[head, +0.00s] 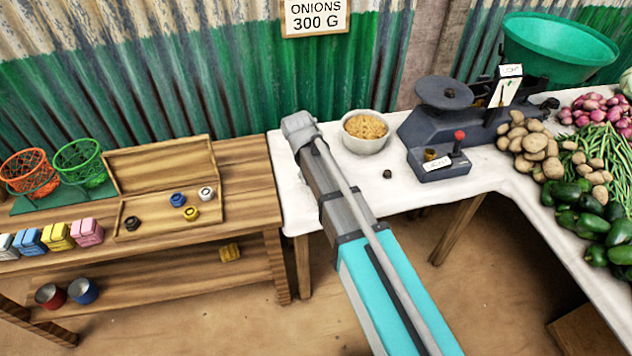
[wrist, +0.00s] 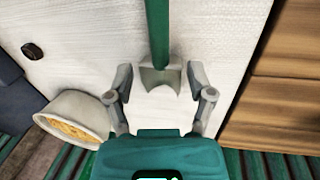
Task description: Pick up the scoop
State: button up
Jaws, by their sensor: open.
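The scoop (wrist: 158,40) shows in the wrist view, with a long green handle running to the top edge and a curved grey metal head at its lower end. My gripper (wrist: 160,72) is open. The scoop's metal head appears between the two grey fingers, with a visible gap on each side. I cannot tell how high the fingers are above the scoop. In the head view my arm covers that part of the white table (head: 290,190), and the scoop is hidden there.
A bowl of yellowish grain (head: 366,132) stands close to my gripper, also in the wrist view (wrist: 75,118). A small dark weight (head: 387,174) and the balance scale (head: 440,125) are farther right. A wooden bench (head: 235,190) with a weight box (head: 165,200) adjoins at left.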

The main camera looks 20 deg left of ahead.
jog(key=shift+s+d+f+b, duration=0.1)
jog(key=shift+d+f+b, duration=0.15)
jog(key=shift+f+b, duration=0.6)
jog(key=shift+s+d+f+b, duration=0.1)
jog(key=shift+d+f+b, duration=0.15)
jog(key=shift+f+b, duration=0.6)
jog(key=shift+w+d+f+b, duration=0.15)
jog(key=shift+w+f+b, duration=0.05)
jog(key=shift+f+b, duration=0.65)
jog(key=shift+c, duration=0.2)
grip_shut()
